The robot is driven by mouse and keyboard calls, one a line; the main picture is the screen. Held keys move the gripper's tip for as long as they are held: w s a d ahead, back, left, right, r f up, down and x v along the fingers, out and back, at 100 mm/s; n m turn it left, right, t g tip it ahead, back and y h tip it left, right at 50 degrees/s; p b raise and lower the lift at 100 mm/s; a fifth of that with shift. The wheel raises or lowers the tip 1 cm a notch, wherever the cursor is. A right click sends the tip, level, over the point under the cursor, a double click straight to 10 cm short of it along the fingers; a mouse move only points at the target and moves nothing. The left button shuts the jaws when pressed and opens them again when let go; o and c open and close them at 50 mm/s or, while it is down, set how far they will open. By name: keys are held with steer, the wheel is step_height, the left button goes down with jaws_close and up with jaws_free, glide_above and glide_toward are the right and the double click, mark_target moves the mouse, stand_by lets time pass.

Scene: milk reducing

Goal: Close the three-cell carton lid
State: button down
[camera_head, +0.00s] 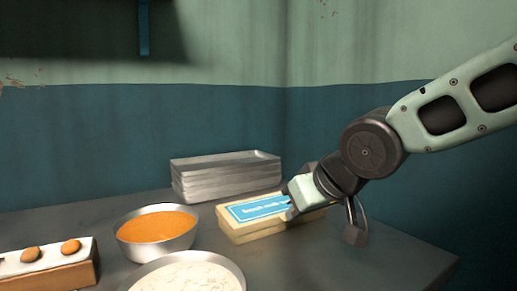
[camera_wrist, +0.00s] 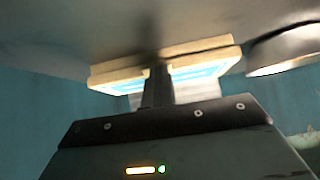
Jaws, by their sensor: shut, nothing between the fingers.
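The carton is a pale tan box (camera_head: 262,230) with a blue label on top, on the table right of centre in the head view. Its lid (camera_head: 258,207) lies flat, or nearly flat, over the base; a small gap cannot be ruled out. The cells inside are hidden. In the wrist view the lid and base show as two stacked pale layers (camera_wrist: 203,47). My gripper (camera_head: 290,206) is shut and empty at the right end of the carton top. In the wrist view its fingers (camera_wrist: 158,75) overlap the label; contact cannot be told.
A stack of metal trays (camera_head: 225,176) stands behind the carton. A bowl of orange food (camera_head: 157,228) and a bowl of white food (camera_head: 190,276) stand to the left and front. A box with brown eggs (camera_head: 52,272) is far left. The table's right edge is near.

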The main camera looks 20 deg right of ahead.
steer(key=shift+s+d+f+g, duration=0.1)
steer(key=shift+d+f+g, duration=0.05)
steer(key=shift+f, duration=0.35)
steer(key=shift+d+f+g, duration=0.1)
steer(key=shift+f+g, duration=0.05)
steer(key=shift+f, duration=0.35)
steer(key=shift+w, duration=0.25)
steer(key=shift+a, duration=0.15)
steer(key=shift+s+r, duration=0.25)
steer(key=shift+s, duration=0.1)
steer(key=p, duration=0.2)
steer(key=r+p, duration=0.1)
steer(key=p, duration=0.1)
steer(key=shift+w+d+r+g, duration=0.2)
steer(key=shift+r+g, duration=0.1)
steer(key=shift+g, duration=0.1)
steer(key=p, duration=0.4)
steer(key=r+g+p, duration=0.1)
steer(key=p, duration=0.3)
steer(key=shift+w+a+p, duration=0.2)
steer(key=shift+a+p, duration=0.1)
steer(key=shift+a, duration=0.1)
steer(key=p, duration=0.3)
steer(key=r+g+p, duration=0.1)
steer(key=p, duration=0.2)
steer(key=shift+w+a, duration=0.2)
